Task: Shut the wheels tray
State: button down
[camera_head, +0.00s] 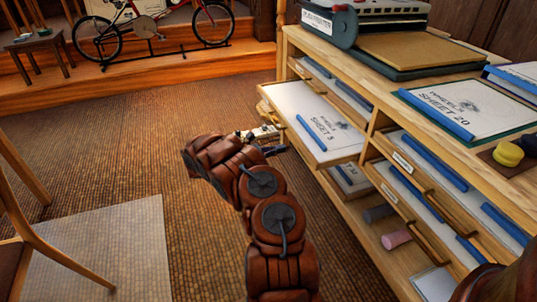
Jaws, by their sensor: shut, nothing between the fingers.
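A tray (303,148) in the upper left of the wooden cabinet is pulled out toward the left. It holds a white sheet (325,128) whose print seems to read "WHEELS SHEET 3", with a blue strip lying on it. My gripper (274,147) is shut and empty, beside the front of this tray. Whether it touches the tray front or its handle, I cannot tell. My brown arm rises from the bottom of the view and hides part of the area before the tray.
Other trays with wooden handles (404,225) sit to the right and lower in the cabinet. The cabinet top holds a board with "WHEELS SHEET 20" (470,103) and a machine (340,22). A chair (40,235) stands at left. The carpet between is clear.

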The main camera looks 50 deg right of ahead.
aim_at(300, 144)
jog(key=shift+b+x, duration=0.75)
jog(key=shift+x, duration=2.2)
